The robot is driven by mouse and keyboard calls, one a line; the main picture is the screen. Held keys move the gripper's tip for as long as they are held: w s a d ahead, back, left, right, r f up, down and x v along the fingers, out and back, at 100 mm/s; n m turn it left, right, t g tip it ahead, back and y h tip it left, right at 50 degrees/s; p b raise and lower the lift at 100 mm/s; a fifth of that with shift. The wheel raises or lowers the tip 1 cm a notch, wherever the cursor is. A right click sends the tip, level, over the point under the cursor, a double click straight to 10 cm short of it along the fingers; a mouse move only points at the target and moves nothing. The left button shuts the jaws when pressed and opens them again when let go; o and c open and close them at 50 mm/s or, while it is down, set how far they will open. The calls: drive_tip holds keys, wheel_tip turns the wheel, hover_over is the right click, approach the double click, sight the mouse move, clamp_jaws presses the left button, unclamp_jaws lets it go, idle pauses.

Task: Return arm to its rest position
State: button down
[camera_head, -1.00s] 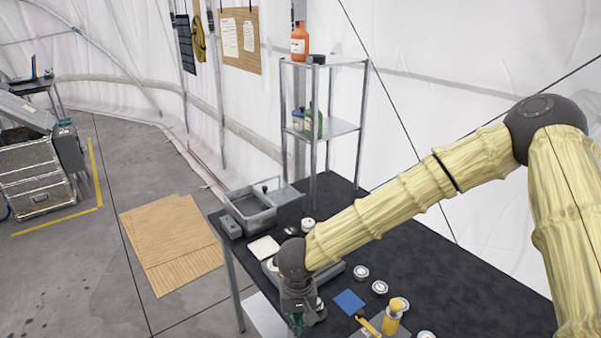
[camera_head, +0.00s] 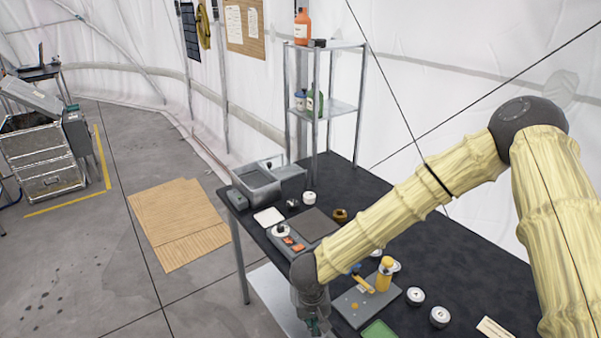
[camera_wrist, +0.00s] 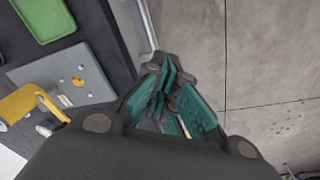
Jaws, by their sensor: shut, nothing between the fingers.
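My arm, in pale yellow sleeving, reaches from the right across the black table (camera_head: 440,262) in the head view. My gripper (camera_head: 316,328) hangs low at the table's front edge, partly cut off by the bottom of the picture. In the wrist view my gripper (camera_wrist: 172,98) shows its green-padded fingers brought together, with nothing held. It is over the grey floor beside the table edge.
A grey plate (camera_head: 352,302) with a yellow-handled tool stands near my forearm, with a green tray (camera_head: 378,330) nearer. Lidded jars (camera_head: 414,296) sit to its right. A metal shelf (camera_head: 318,110) with bottles stands behind.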

drive_tip(key=s+d+f+t, duration=0.1)
drive_tip(key=s+d+f, duration=0.9)
drive_tip(key=s+f, duration=0.15)
drive_tip(key=s+d+f+m+g+y, duration=0.15)
drive_tip(key=s+d, duration=0.25)
drive_tip(key=s, duration=0.4)
drive_tip(key=s+d+f+h, duration=0.1)
drive_tip(key=s+d+f, duration=0.1)
drive_tip(key=s+d, duration=0.5)
wheel_tip(320, 180, down, 12)
drive_tip(key=s+a+b, duration=0.1)
drive_tip(key=a+b, duration=0.1)
drive_tip(key=b, duration=1)
drive_tip(key=shift+s+b, duration=0.3)
drive_tip(key=shift+s, duration=0.1)
drive_tip(key=shift+a+f+y, duration=0.1)
drive_tip(key=shift+y, duration=0.25)
